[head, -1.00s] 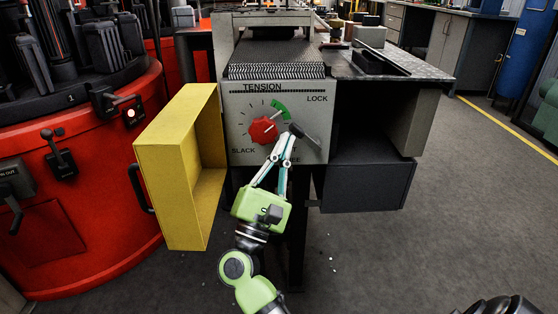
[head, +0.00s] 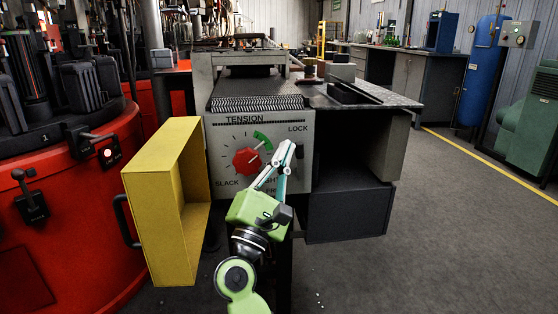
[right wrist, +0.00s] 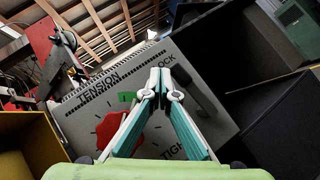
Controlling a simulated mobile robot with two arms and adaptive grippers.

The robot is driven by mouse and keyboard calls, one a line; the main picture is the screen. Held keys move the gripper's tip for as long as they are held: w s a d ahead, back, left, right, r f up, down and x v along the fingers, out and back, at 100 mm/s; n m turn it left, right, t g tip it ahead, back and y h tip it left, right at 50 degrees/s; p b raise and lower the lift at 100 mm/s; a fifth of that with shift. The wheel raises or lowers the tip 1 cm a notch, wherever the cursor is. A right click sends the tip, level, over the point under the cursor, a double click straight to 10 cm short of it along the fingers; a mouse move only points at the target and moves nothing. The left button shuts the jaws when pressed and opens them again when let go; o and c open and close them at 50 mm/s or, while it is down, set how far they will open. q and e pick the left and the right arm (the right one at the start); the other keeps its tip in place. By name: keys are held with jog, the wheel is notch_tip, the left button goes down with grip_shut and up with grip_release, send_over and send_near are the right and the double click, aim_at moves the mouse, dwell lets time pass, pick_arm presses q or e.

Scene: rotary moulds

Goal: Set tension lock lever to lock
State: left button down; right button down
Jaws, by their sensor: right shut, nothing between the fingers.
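The grey tension panel (head: 222,160) carries a red knob (head: 246,160), a dial with a green arc, and the words LOCK at upper right and SLACK at lower left. The dark lock lever (head: 299,151) is at the panel's right side, just below LOCK, partly hidden by my gripper. In the right wrist view the lever (right wrist: 201,92) shows as a dark bar right of my fingertips, its upper end near LOCK. My right gripper (head: 286,150) is shut and empty, its tips in front of the panel beside the lever. I cannot tell whether they touch. My left gripper is out of view.
A yellow open box (head: 158,205) stands left of the panel. A red round machine (head: 75,220) is further left. A dark box (head: 345,212) sits low right of the panel, under a metal tabletop (head: 375,97). The floor at right is clear.

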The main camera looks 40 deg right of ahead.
jog(key=shift+s+d+r, duration=0.1)
jog(key=shift+d+r, duration=0.05)
jog(key=shift+d, duration=0.05)
dwell(0.6)
jog(key=v, duration=1.2)
